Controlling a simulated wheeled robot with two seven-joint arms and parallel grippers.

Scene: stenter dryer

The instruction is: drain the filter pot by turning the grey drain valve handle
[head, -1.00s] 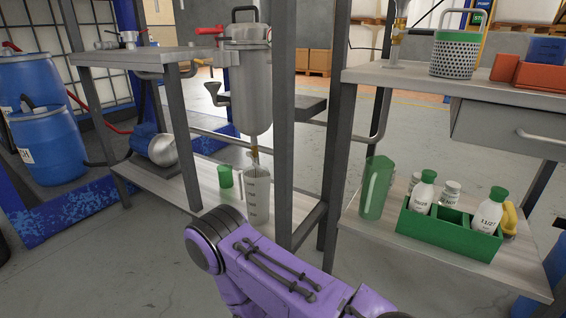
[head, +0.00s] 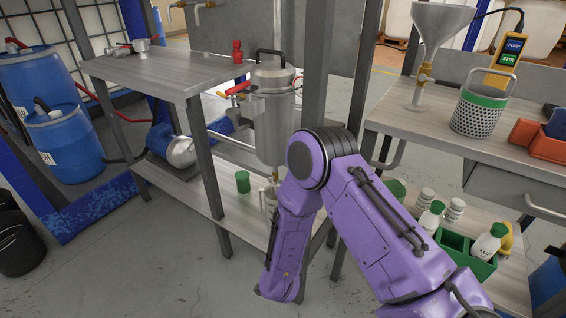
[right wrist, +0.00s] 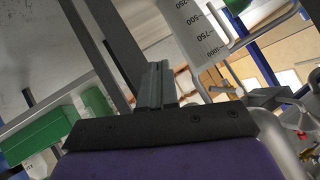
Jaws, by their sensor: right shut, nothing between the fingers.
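The steel filter pot (head: 275,125) hangs in the frame beside the bench, with a black handle on its lid. A grey lever (head: 238,118) shows at its left side; I cannot tell whether this is the drain valve handle. The outlet under the pot is partly hidden by my purple right arm. My right gripper (right wrist: 155,88) is shut and empty in the right wrist view; the arm hides it in the head view. A white measuring jug (right wrist: 199,35) shows beyond its fingers, apart from them in the picture. My left gripper is not in view.
A green cup (head: 242,181) stands on the lower shelf. A green crate (head: 455,246) with bottles sits on the right shelf; it also shows in the right wrist view (right wrist: 38,137). Dark frame posts (head: 316,70) stand beside the pot. Blue drums (head: 68,148) are at left.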

